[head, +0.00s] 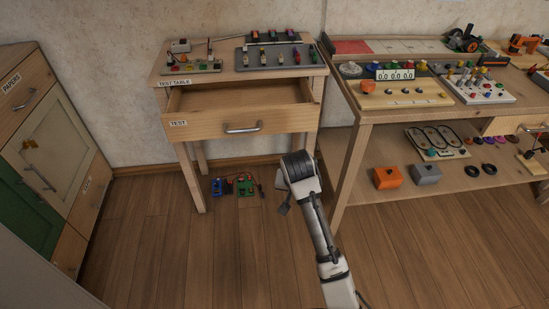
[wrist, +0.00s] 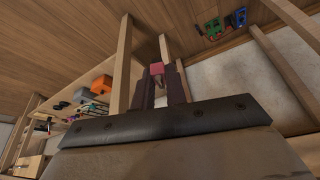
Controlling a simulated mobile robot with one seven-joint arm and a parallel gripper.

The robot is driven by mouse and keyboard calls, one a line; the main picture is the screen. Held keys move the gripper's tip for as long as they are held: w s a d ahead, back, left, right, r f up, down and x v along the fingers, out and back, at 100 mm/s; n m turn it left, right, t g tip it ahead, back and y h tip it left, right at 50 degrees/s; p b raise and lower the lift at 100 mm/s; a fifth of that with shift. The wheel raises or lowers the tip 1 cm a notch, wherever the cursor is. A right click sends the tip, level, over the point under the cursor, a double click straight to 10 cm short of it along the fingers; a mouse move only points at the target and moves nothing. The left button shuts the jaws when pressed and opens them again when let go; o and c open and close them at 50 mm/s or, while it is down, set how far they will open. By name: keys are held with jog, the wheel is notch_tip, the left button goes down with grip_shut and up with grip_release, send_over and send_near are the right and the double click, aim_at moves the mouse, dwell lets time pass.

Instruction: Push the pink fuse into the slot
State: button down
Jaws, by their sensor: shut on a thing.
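My gripper (head: 284,209) hangs low in front of the test table's right leg, well below the tabletop. In the wrist view its two dark fingers (wrist: 160,78) are shut on a small pink block, which looks like the pink fuse (wrist: 157,68). In the head view the fuse is too small to make out. On the test table (head: 165,70), a dark panel (head: 240,66) carries several coloured fuse-like pieces, with a second dark strip (head: 252,38) of coloured pieces behind it. I cannot tell which slot there is empty.
The drawer (head: 215,124) marked TEST stands open and looks empty. A workbench (head: 370,112) with boards stands at the right, with an orange box (head: 387,177) on its lower shelf. Small blue (head: 216,187) and green (head: 245,187) items lie on the floor. A cabinet (head: 70,140) stands left.

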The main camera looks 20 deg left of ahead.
jog(key=s+d+f+m, duration=0.1)
jog(key=s+d+f, duration=0.1)
jog(key=d+f, duration=0.6)
jog(key=s+d+f+m+h, duration=0.1)
jog(key=s+d+f, duration=0.1)
jog(key=d+f, duration=0.7)
notch_tip(320, 180, down, 4)
jog(key=shift+f, duration=0.2)
jog(key=shift+d+r, duration=0.1)
